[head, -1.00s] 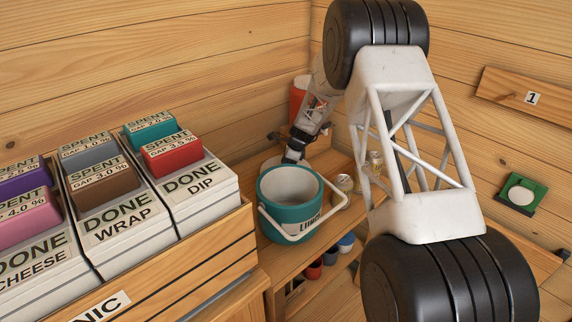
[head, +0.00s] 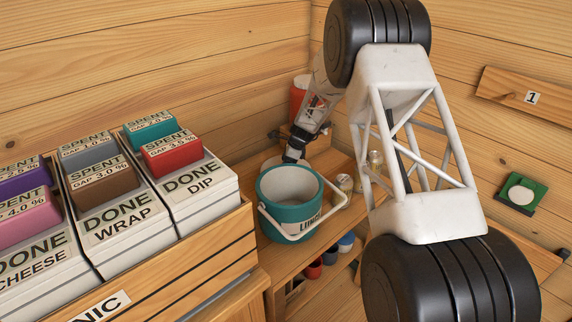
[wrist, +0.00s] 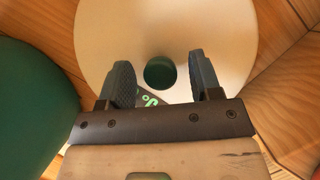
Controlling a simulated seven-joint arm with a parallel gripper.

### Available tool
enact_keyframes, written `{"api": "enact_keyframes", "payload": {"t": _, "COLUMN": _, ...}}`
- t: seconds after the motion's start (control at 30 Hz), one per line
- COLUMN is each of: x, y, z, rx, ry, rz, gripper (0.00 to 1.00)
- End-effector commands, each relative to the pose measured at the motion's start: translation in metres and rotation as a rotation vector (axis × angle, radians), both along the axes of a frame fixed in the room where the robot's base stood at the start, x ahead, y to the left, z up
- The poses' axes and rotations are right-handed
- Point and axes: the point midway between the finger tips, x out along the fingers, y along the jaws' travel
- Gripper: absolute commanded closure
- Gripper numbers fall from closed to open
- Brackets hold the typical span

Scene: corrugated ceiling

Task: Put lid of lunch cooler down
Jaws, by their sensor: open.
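The lunch cooler (head: 285,217) is a teal tub with a white handle at its front. It stands upright on the wooden bench, its top open and pale inside. The lid (wrist: 225,35) is a pale round disc with a dark green round knob (wrist: 160,72) at its middle. In the head view the lid is mostly hidden behind the cooler and my gripper (head: 292,157). In the wrist view my gripper (wrist: 160,64) is open over the lid, one finger on each side of the knob with gaps showing. The lid appears to lie behind the cooler; its contact with the bench is hidden.
A red cup (head: 299,92) stands in the corner behind. Small jars (head: 345,182) stand right of the cooler. Several cans (head: 330,254) sit on a lower shelf. A wooden crate of labelled boxes (head: 200,195) is at the left. Walls close off the back.

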Motion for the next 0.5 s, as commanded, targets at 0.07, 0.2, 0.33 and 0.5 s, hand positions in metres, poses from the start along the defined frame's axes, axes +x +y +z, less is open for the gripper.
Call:
{"api": "enact_keyframes", "payload": {"t": 0.07, "x": 0.000, "y": -0.003, "z": 0.007, "rx": 0.001, "ry": -0.001, "rz": 0.000, "gripper": 0.42}}
{"api": "enact_keyframes", "payload": {"t": 0.2, "x": 0.001, "y": -0.009, "z": 0.023, "rx": 0.001, "ry": -0.003, "rz": -0.001, "gripper": 0.42}}
{"api": "enact_keyframes", "payload": {"t": 0.33, "x": 0.000, "y": -0.017, "z": 0.041, "rx": 0.000, "ry": -0.002, "rz": 0.000, "gripper": 0.42}}
{"api": "enact_keyframes", "payload": {"t": 0.5, "x": 0.001, "y": -0.028, "z": 0.067, "rx": 0.000, "ry": -0.002, "rz": -0.001, "gripper": 0.42}}
